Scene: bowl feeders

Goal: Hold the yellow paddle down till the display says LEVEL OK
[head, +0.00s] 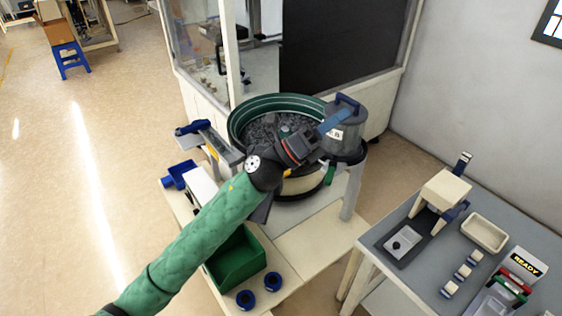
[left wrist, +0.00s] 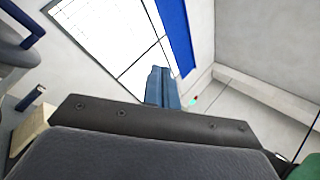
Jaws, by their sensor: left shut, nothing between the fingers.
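My left gripper (head: 335,119) reaches over the bowl feeder, its blue fingers in front of the grey hopper (head: 342,146). In the left wrist view the blue fingers (left wrist: 161,88) are together with nothing between them. A small yellow-orange piece (head: 288,173) shows under my left wrist; I cannot tell if it is the paddle. Another bit of yellow (head: 212,152) shows beside the grey track left of the bowl. No display reading LEVEL OK can be made out. My right gripper is not in view.
The green-rimmed bowl (head: 237,113) holds dark parts. A green bin (head: 237,262) and two dark blue rings stand on the feeder's bench. At right, a grey table (head: 400,278) carries a cream press, trays and a READY sign (head: 527,262). Open floor lies left.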

